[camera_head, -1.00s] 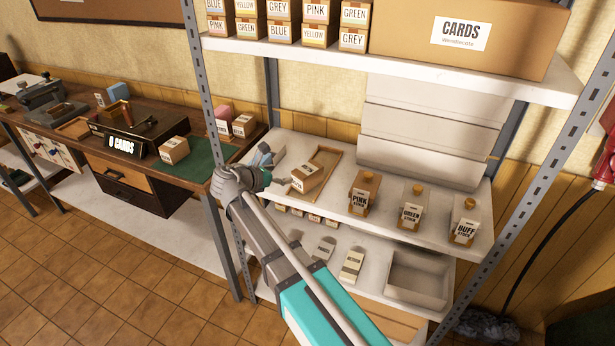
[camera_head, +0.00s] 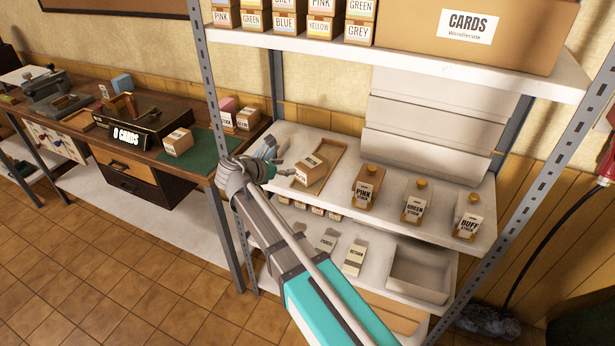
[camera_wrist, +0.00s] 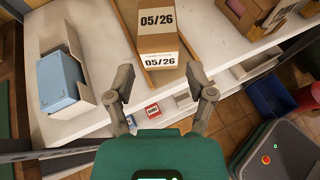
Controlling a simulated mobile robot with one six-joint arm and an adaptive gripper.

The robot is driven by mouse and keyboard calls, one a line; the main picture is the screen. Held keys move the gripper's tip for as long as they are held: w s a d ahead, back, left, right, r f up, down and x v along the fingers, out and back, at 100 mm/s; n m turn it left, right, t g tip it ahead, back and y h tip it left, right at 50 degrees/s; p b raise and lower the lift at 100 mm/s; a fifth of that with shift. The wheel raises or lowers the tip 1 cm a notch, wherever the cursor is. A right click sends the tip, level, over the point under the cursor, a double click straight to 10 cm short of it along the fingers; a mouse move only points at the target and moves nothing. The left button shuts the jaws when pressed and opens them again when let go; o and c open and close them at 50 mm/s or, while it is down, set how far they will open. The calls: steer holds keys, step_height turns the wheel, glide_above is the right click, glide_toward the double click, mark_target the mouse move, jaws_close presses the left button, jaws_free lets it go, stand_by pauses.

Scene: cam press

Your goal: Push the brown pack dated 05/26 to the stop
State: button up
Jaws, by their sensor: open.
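The brown pack dated 05/26 (camera_wrist: 152,35) lies in a shallow wooden tray on the middle shelf, straight ahead of my gripper in the wrist view. The pack also shows in the head view (camera_head: 309,168), at a slant near the tray's left part. The wooden tray (camera_head: 333,166) has a raised rim; I cannot clearly pick out the stop. My gripper (camera_wrist: 164,88) is open and empty, its two fingers spread just short of the pack's near face. In the head view my gripper (camera_head: 285,172) is left of the pack. I cannot tell whether it touches.
A blue block in a white holder (camera_wrist: 62,80) stands left of the pack. Pink, green and buff stock bottles (camera_head: 413,202) stand to the right on the same shelf. A shelf upright (camera_head: 214,90) is close by my arm. The upper shelf (camera_head: 400,66) hangs above.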

steer(key=shift+d+m+g+p, duration=0.35)
steer(key=shift+m+g+p, duration=0.05)
steer(key=shift+m, duration=0.5)
steer(key=c, duration=0.4)
steer(key=shift+w+d+f+m+g+y+p, duration=0.15)
steer(key=shift+d+m+g+y+p, duration=0.2)
steer(key=shift+m, duration=0.35)
steer(key=shift+c, duration=1.3)
steer(key=shift+d+f+m+p, duration=0.15)
steer(key=shift+m+p, duration=0.15)
steer(key=shift+m, duration=0.4)
jaws_close()
steer(key=m+g+y+p, duration=0.2)
steer(key=m+p, duration=0.1)
steer(key=m, duration=0.6)
steer(key=s+d+r+m+g+y+p, duration=0.1)
steer(key=m+g+y+p, duration=0.2)
steer(key=m, duration=0.5)
steer(key=d+r+m+g+y+p, duration=0.1)
steer(key=m+g+y+p, duration=0.2)
steer(key=m, duration=0.6)
steer(key=shift+s+m+y+p, duration=0.25)
steer(key=shift+s+m+p, duration=0.1)
steer(key=shift+p, duration=0.25)
